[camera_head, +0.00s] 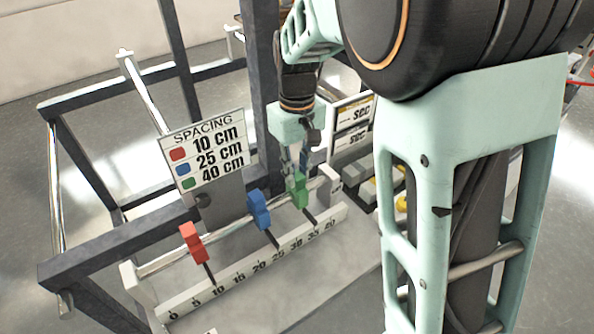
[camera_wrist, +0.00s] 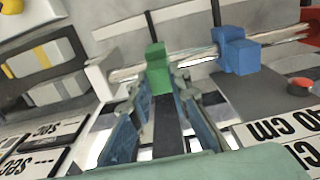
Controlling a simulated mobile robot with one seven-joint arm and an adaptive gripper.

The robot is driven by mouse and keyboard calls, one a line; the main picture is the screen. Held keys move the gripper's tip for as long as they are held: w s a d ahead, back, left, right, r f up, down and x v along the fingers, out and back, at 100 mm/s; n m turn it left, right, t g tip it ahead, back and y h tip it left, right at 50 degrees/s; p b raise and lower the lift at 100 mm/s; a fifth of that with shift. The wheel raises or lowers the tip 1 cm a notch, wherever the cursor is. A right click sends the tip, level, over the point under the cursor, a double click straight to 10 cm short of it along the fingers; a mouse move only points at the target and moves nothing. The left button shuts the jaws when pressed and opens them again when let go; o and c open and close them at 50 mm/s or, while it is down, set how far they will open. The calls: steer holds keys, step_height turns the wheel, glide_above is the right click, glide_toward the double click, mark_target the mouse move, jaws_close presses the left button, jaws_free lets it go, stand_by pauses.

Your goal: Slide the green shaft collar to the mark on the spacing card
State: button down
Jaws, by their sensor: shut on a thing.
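The green shaft collar (camera_head: 300,190) sits on the shiny rail near its right end. Its dark pointer meets the scale (camera_head: 248,272) around 35, close to the 40 label; the exact reading is too small to tell. My gripper (camera_head: 294,168) comes down from above and is shut on the green collar. In the wrist view the collar (camera_wrist: 157,68) stands between my fingertips (camera_wrist: 159,88). The spacing card (camera_head: 207,152) stands behind the rail and reads red 10 cm, blue 25 cm, green 40 cm.
The blue collar (camera_head: 259,209) is left of the green one, its pointer near 25. The red collar (camera_head: 193,243) is farther left, its pointer near 10. A rail end block (camera_head: 330,180) stands just right of the green collar. Dark frame bars surround the fixture.

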steer(key=shift+w+d+r, duration=0.1)
steer(key=shift+w+d, duration=0.65)
steer(key=shift+d, duration=0.3)
steer(key=shift+w+d, duration=0.7)
steer(key=shift+d, duration=0.35)
steer(key=c, duration=1.8)
jaws_free()
steer(key=shift+w+d, duration=0.1)
steer(key=shift+d, duration=0.05)
step_height(320, 180, up, 12)
